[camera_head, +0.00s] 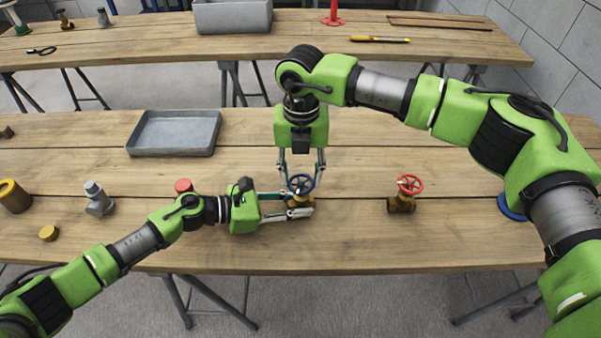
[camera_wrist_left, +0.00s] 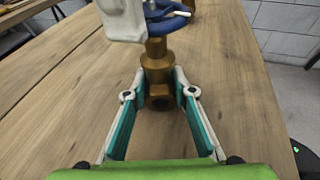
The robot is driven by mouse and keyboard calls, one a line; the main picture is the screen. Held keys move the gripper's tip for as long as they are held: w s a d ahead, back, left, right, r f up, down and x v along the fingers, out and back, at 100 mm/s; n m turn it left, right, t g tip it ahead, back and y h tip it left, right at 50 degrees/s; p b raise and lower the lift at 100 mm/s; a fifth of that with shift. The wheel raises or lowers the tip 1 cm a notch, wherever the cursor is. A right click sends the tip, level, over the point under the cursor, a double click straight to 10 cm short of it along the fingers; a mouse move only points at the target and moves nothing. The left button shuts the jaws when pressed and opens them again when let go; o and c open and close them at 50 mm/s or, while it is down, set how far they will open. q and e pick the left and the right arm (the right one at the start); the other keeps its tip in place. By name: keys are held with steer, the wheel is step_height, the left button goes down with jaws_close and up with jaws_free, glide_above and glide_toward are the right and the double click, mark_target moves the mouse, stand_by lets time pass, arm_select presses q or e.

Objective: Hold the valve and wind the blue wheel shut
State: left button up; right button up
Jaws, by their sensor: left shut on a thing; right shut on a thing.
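A brass valve with a blue wheel (camera_head: 301,183) stands upright on the near table. Its brass body (camera_wrist_left: 157,75) shows in the left wrist view. My left gripper (camera_head: 300,208) comes in from the left and is shut on the valve body, with one finger on each side of it. My right gripper (camera_head: 301,177) points down from above and is shut on the blue wheel. In the left wrist view part of the right gripper (camera_wrist_left: 125,18) covers the left part of the blue wheel (camera_wrist_left: 168,18). The wheel's far side is partly hidden.
A second brass valve with a red wheel (camera_head: 410,186) stands to the right. A grey tray (camera_head: 174,133) lies at the back left. A grey fitting (camera_head: 98,198), a brass cap (camera_head: 48,233) and a red-topped piece (camera_head: 183,186) are to the left. A blue disc (camera_head: 511,207) lies far right.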

mark_target(303, 181)
steer(key=m, duration=0.5)
steer(key=shift+d+m, duration=0.15)
steer(key=shift+m, duration=0.15)
steer(key=m, duration=0.4)
steer(key=shift+d+m, duration=0.1)
steer(key=shift+m, duration=0.3)
steer(key=o, duration=1.1)
steer(key=shift+o, duration=0.2)
steer(key=shift+s, duration=0.1)
step_height(303, 181, up, 12)
